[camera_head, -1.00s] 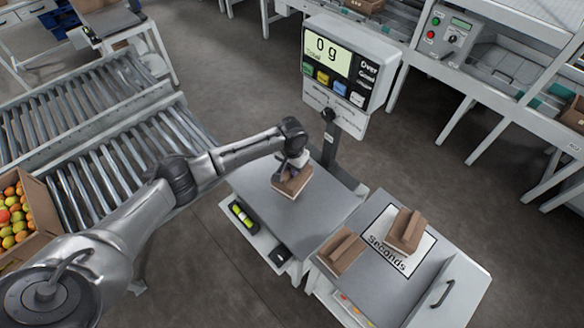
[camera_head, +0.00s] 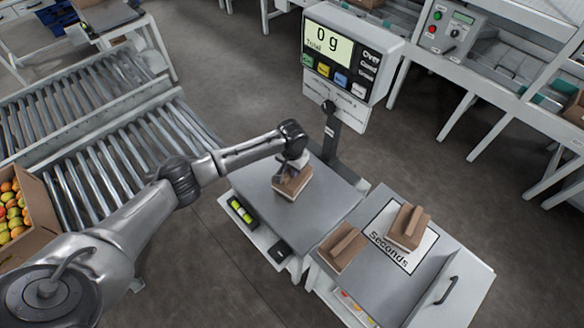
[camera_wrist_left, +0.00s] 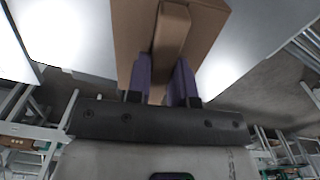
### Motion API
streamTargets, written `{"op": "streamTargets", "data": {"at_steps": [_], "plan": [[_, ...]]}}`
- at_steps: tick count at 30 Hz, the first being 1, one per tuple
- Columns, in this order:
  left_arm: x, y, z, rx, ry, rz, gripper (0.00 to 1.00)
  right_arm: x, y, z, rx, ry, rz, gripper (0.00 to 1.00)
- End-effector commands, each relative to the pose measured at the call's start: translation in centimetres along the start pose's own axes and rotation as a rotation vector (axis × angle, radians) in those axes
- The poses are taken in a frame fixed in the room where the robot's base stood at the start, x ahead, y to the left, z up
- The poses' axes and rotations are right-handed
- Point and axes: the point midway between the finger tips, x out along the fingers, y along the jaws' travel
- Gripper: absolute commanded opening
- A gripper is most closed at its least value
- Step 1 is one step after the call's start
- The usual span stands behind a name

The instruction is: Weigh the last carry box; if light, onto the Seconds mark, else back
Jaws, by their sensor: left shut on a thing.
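My left gripper (camera_head: 290,172) is shut on the handle of a brown carry box (camera_head: 291,188), over the plate of the scale (camera_head: 258,207). In the left wrist view the purple fingers (camera_wrist_left: 166,82) pinch the handle of the carry box (camera_wrist_left: 130,35). The display (camera_head: 329,47) reads 0 g; whether the box touches the plate is hard to tell. A second carry box (camera_head: 409,228) stands on the white Seconds mark (camera_head: 385,259). A third carry box (camera_head: 341,247) stands left of the mark on the same table. My right gripper is not in view.
The scale's display post (camera_head: 331,135) rises behind the plate. A metal handle (camera_head: 446,291) is at the right table's edge. The front part of that table is bare.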

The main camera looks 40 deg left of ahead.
Motion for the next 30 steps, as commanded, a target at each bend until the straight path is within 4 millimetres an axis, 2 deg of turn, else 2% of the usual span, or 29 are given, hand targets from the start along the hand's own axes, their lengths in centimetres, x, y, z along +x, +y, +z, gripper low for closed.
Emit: {"op": "streamTargets", "data": {"at_steps": [21, 22, 30], "plan": [[0.51, 0.01, -0.02, -0.001, 0.001, 0.001, 0.0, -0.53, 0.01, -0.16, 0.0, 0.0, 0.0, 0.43], [0.54, 0.01, -0.03, -0.001, 0.001, 0.001, 0.23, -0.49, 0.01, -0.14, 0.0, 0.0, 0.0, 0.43], [0.57, 0.0, -0.02, 0.0, 0.001, 0.0, 0.49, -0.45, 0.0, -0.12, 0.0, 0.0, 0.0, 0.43]]}}
